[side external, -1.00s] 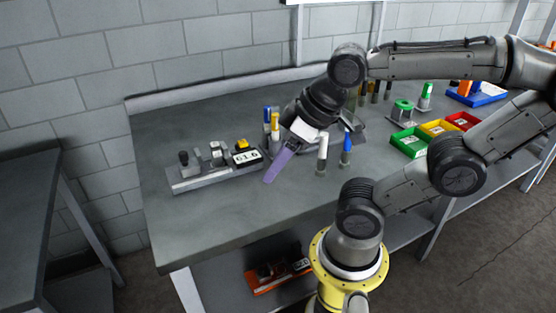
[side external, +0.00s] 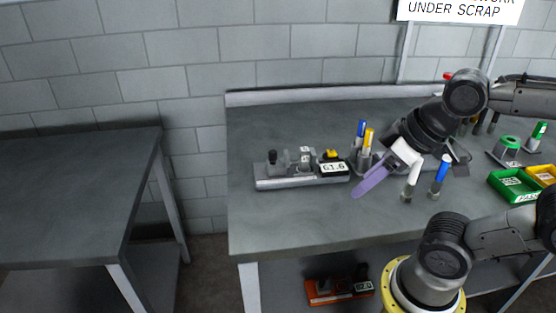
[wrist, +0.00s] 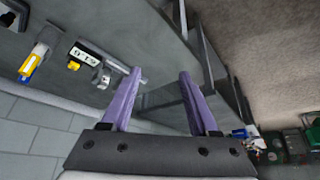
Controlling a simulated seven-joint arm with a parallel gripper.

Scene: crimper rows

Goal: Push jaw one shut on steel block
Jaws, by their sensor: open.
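A grey steel block (side external: 288,184), a long low base carrying small jaw-like parts, lies on the bench left of my gripper. It bears a dark knob (side external: 272,156), a pale upright piece (side external: 305,155), a yellow part (side external: 330,155) and a white label (side external: 334,168). The label (wrist: 88,55) and yellow part (wrist: 73,65) also show at upper left in the wrist view. I cannot tell which piece is jaw one. My gripper (side external: 358,193), with purple fingers, is open and empty, apart from the block, near its right end. The fingers (wrist: 161,72) stand wide apart in the wrist view.
Blue and yellow markers (side external: 364,144) stand behind my gripper. A white-topped marker (side external: 411,180) and a blue one (side external: 440,176) stand right of it. Green (side external: 512,185) and yellow trays lie farther right. A similar orange-based device (side external: 340,291) is on the lower shelf. The front bench top is clear.

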